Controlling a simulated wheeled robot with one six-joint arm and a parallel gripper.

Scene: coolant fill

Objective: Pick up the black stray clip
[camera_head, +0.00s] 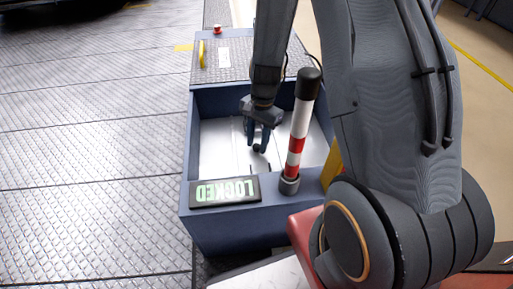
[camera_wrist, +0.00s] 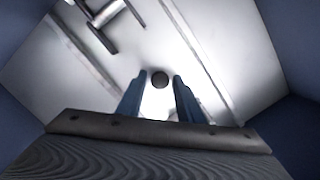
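My gripper (camera_head: 259,146) points down into the open blue bin (camera_head: 187,140), above its pale floor. In the wrist view its two blue fingers (camera_wrist: 157,88) stand apart. A small dark rounded thing (camera_wrist: 160,79) shows between and just beyond the fingertips; it also shows in the head view (camera_head: 257,149). It may be the black stray clip, but its shape is too unclear to be sure. A gap shows on each side of it, and I cannot tell how far below the fingertips it lies.
A grey metal T-shaped piece (camera_wrist: 108,16) lies at the top left of the wrist view. Blue walls enclose the gripper. A ridged metal floor (camera_head: 90,150) spreads left.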

